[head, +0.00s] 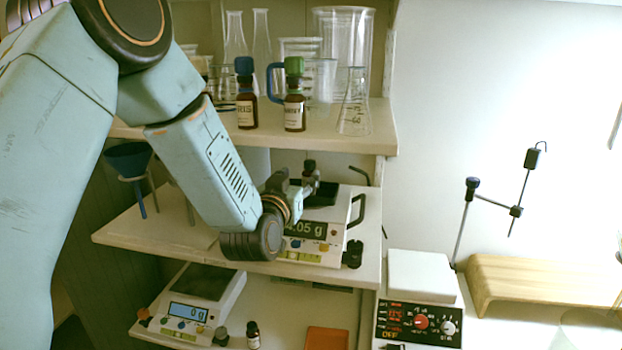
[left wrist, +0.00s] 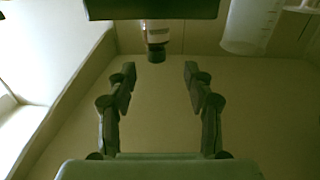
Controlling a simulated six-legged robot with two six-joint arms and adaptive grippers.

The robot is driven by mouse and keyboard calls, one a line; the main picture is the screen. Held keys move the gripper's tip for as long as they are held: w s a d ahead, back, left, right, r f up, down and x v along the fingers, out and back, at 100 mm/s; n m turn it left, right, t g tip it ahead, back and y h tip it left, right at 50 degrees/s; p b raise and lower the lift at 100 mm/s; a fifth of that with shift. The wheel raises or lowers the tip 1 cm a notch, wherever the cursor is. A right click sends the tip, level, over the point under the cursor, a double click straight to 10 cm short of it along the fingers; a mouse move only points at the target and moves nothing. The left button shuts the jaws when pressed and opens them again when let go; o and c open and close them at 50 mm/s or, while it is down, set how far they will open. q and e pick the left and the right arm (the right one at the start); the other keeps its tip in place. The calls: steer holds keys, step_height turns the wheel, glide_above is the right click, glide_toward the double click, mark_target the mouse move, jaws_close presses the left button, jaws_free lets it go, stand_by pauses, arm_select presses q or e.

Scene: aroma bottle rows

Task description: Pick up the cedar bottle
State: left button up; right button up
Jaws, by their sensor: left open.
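My left gripper (head: 303,190) reaches over the middle shelf from the left, beside a scale reading about 4.05 g. In the left wrist view its two fingers (left wrist: 160,85) are apart with nothing between them. A bottle with a dark cap and pale label (left wrist: 158,35) shows beyond the fingertips, partly cut off by a dark part above. In the head view a dark-capped bottle (head: 310,168) stands by the gripper, partly hidden. Another small dark-capped bottle (head: 253,335) stands on the lower shelf. I cannot read which bottle is cedar. My right gripper is not in view.
The top shelf holds a blue-capped bottle (head: 245,100), a green-capped bottle (head: 294,100) and clear glassware (head: 355,110). A second scale (head: 190,312) and an orange pad (head: 326,338) are on the lower shelf. A blue funnel (head: 128,160) is at left.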

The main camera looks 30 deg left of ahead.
mark_target(308, 166)
arm_select(q)
steer(key=shift+w, duration=0.8)
steer(key=shift+w+d+r, duration=0.1)
steer(key=shift+w+r, duration=0.2)
steer(key=shift+w, duration=0.15)
steer(key=w, duration=0.2)
steer(key=w+a+p, duration=0.1)
steer(key=w, duration=0.1)
steer(key=shift+w+f, duration=0.1)
steer(key=shift+w, duration=0.1)
steer(key=shift+w+d, duration=0.1)
steer(key=shift+w, duration=0.25)
steer(key=shift+s, duration=0.15)
steer(key=shift+c, duration=0.2)
